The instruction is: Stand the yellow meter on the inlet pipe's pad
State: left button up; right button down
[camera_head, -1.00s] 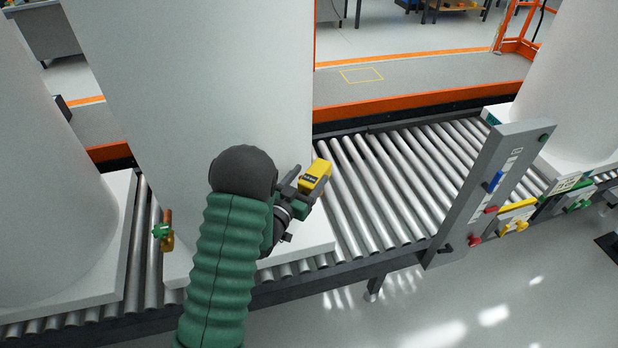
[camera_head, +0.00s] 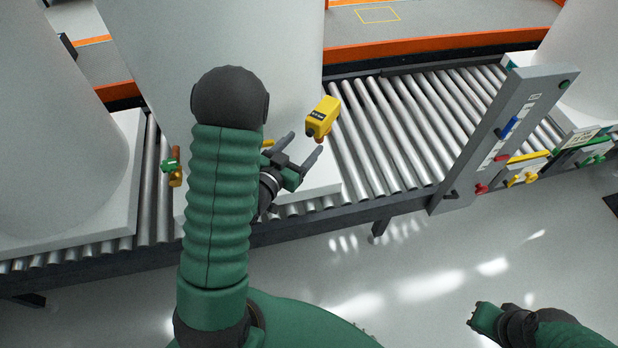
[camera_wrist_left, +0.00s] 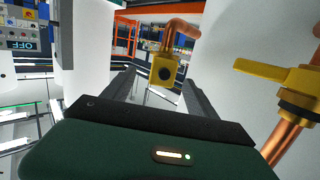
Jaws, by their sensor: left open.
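The yellow meter (camera_head: 322,118), a block with a dark display, is in front of the white tank's right side in the head view. In the left wrist view the meter (camera_wrist_left: 163,72) shows a dark round spot, with a bent copper pipe (camera_wrist_left: 182,27) just behind it. I cannot see the pad, or whether the meter's foot rests on it. My left gripper (camera_head: 303,147) is open and empty, just below and left of the meter, with a gap between. In the wrist view the meter appears between its fingers. My right gripper (camera_head: 474,315) is low at the right, far from the meter.
The white tank (camera_head: 225,60) stands on a roller conveyor (camera_head: 385,130). A copper fitting with a green handle (camera_head: 170,167) is at its left. In the wrist view a yellow valve handle (camera_wrist_left: 275,73) is close at right. A grey post panel (camera_head: 500,140) stands at the conveyor's right.

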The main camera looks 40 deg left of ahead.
pick_arm(q)
jog(key=s+d+f+g+h, duration=0.1)
jog(key=s+d+f+g, duration=0.3)
jog(key=s+d+g, duration=0.9)
jog(key=d, duration=0.2)
jog(key=shift+s+d+m+g, duration=0.25)
jog(key=shift+d+m+g, duration=0.15)
